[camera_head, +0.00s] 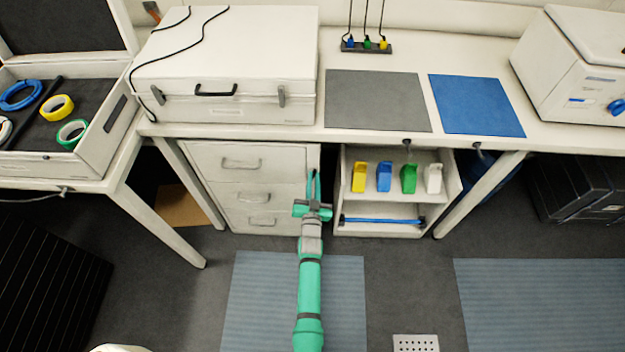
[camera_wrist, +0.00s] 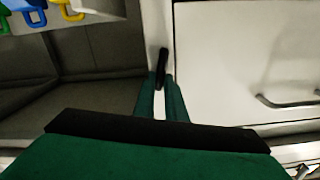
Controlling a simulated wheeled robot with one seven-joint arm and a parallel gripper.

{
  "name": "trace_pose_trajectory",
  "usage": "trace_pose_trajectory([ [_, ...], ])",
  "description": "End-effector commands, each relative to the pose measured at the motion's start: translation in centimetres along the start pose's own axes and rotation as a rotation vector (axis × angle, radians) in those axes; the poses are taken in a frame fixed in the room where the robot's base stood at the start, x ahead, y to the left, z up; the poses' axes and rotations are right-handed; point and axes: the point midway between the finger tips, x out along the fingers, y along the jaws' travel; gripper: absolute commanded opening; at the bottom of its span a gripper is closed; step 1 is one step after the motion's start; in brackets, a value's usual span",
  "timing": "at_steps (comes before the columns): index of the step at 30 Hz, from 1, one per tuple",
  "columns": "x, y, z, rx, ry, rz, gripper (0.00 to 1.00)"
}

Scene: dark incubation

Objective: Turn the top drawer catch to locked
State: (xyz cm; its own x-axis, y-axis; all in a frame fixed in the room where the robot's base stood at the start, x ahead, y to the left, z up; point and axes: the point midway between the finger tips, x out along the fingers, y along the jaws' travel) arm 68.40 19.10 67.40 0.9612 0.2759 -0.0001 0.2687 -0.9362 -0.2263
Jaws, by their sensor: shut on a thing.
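The top drawer (camera_head: 240,162) is the uppermost of the white drawer unit under the bench and looks closed. In the wrist view a white drawer front (camera_wrist: 245,60) with its handle fills the right. The catch is a small dark lever (camera_wrist: 162,63) on the narrow white strip beside the drawer front. It lies nearly along the strip, slightly tilted. My green gripper (camera_head: 314,176) is at the unit's upper right edge. In the wrist view its fingers (camera_wrist: 163,92) are closed on the near end of the catch. In the head view the gripper hides the catch.
A white shelf unit (camera_head: 449,190) stands right of the drawers, holding yellow, blue, green and white handled items. The bench top (camera_head: 340,125) overhangs the drawers and carries a white case (camera_head: 235,60). Open floor with a blue-grey mat (camera_head: 255,300) lies in front.

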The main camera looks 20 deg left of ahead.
Motion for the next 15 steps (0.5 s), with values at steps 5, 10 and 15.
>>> trace_pose_trajectory([
  [5, -0.03, 0.36, 0.03, 0.164, 0.000, 0.002, 0.00],
  [10, -0.03, 0.56, 0.11, 0.326, 0.000, 0.002, 0.00],
  [15, -0.04, 0.78, 0.22, 0.487, 0.000, 0.002, 0.00],
])
